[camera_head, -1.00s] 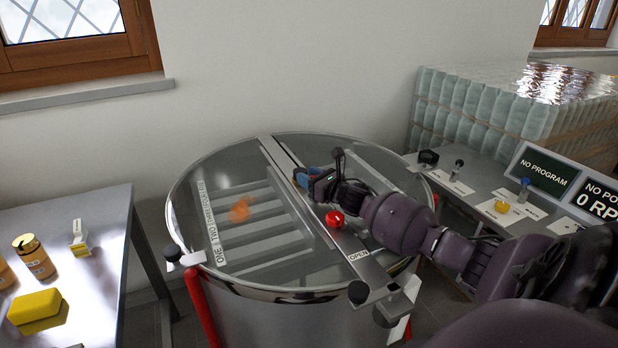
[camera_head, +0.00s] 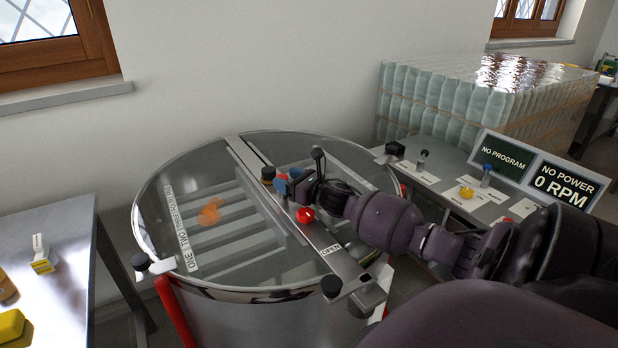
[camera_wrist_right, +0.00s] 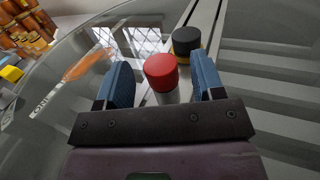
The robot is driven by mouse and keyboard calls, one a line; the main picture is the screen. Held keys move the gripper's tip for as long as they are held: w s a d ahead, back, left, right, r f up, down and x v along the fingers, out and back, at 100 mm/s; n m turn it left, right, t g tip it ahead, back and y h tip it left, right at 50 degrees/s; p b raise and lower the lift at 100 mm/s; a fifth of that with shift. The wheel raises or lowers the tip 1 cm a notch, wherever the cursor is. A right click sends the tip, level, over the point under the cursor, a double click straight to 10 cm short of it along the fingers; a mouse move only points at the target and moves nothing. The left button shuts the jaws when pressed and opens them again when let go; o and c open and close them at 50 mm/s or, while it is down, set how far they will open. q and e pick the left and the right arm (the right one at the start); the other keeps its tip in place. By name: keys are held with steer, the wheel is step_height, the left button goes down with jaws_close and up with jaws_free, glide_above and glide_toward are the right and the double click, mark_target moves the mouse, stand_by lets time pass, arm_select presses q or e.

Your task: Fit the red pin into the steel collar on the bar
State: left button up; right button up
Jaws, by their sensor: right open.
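The red pin's cap (camera_wrist_right: 160,72) is upright between my right fingers in the right wrist view, above a pale steel cylinder. I cannot tell whether this is the pin's shank or the steel collar. My right gripper (camera_head: 283,184) is open over the steel bar (camera_head: 318,240), its blue fingers on either side of the cap with gaps. In the head view the fingers mostly hide this spot. A black-topped knob with a yellow base (camera_head: 268,175) stands just beyond on the bar. My left gripper is not in view.
The bar crosses a round glass-lidded tank (camera_head: 150,215). A round red knob (camera_head: 305,215) sits on the bar near the OPEN label. A side table (camera_head: 70,270) stands left; a bench with displays (camera_head: 566,192) stands right.

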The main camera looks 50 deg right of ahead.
steer(key=s, duration=0.8)
steer(key=shift+d, duration=0.35)
